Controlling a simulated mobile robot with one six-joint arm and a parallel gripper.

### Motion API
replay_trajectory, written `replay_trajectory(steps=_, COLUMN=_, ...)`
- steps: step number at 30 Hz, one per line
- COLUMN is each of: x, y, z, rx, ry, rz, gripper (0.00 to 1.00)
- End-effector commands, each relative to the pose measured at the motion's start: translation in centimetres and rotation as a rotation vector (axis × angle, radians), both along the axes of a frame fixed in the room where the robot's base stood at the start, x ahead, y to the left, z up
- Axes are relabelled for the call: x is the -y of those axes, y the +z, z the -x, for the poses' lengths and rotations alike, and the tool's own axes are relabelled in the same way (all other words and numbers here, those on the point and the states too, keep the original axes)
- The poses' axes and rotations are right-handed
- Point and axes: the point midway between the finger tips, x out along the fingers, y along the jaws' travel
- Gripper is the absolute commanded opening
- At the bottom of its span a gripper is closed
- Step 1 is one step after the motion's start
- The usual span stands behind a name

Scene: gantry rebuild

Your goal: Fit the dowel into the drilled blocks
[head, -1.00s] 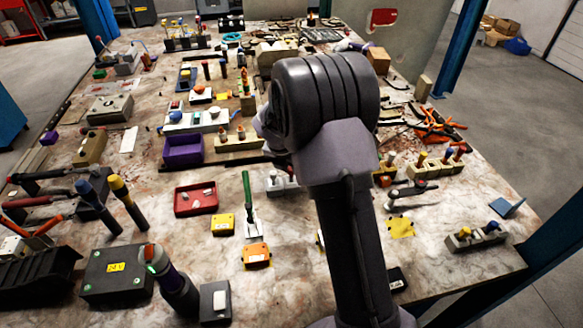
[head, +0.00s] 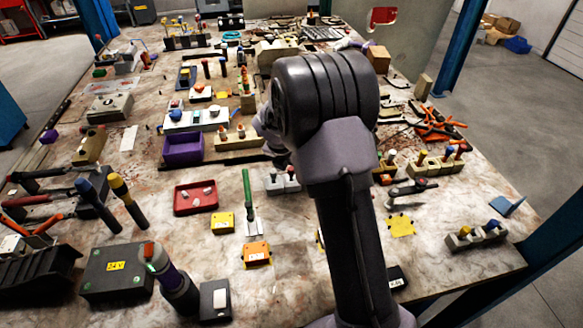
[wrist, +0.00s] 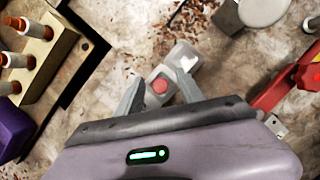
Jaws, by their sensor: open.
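A second pale grey block (wrist: 185,56) with a white patch stands just beyond, close to the first. In the head view the grey blocks (head: 280,183) show beside my arm, and my gripper is mostly hidden behind it.
A cream block with orange-and-white pegs (wrist: 38,68) and a purple bin (wrist: 12,125) lie left in the wrist view. A red tray (wrist: 285,85) lies right. The bench is crowded, with bare patches between items.

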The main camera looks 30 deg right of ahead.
Motion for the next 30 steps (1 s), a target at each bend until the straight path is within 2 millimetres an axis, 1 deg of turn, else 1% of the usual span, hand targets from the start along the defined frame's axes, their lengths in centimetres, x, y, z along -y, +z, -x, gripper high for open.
replay_trajectory(steps=2, x=-0.3, y=1.1, z=0.1, rx=0.001, ry=0.001, rz=0.0, gripper=0.45)
replay_trajectory(steps=5, x=-0.9, y=3.3, z=0.7, rx=0.001, ry=0.0, rz=0.0, gripper=0.45)
replay_trajectory(steps=6, x=-1.2, y=4.4, z=0.9, rx=0.003, ry=0.001, rz=0.0, gripper=0.45)
replay_trajectory(steps=12, x=-2.9, y=9.5, z=2.2, rx=0.002, ry=0.002, rz=0.001, gripper=0.45)
replay_trajectory(steps=15, x=-3.7, y=11.9, z=2.8, rx=0.003, ry=0.001, rz=0.0, gripper=0.45)
replay_trajectory(steps=18, x=-4.4, y=13.8, z=3.4, rx=0.003, ry=0.001, rz=0.0, gripper=0.45)
replay_trajectory(steps=21, x=-4.8, y=15.1, z=3.7, rx=0.001, ry=0.001, rz=0.0, gripper=0.45)
replay_trajectory(steps=24, x=-5.1, y=15.8, z=3.9, rx=0.0, ry=0.001, rz=0.0, gripper=0.45)
replay_trajectory(steps=30, x=-5.2, y=16.0, z=4.0, rx=0.0, ry=0.001, rz=0.0, gripper=0.45)
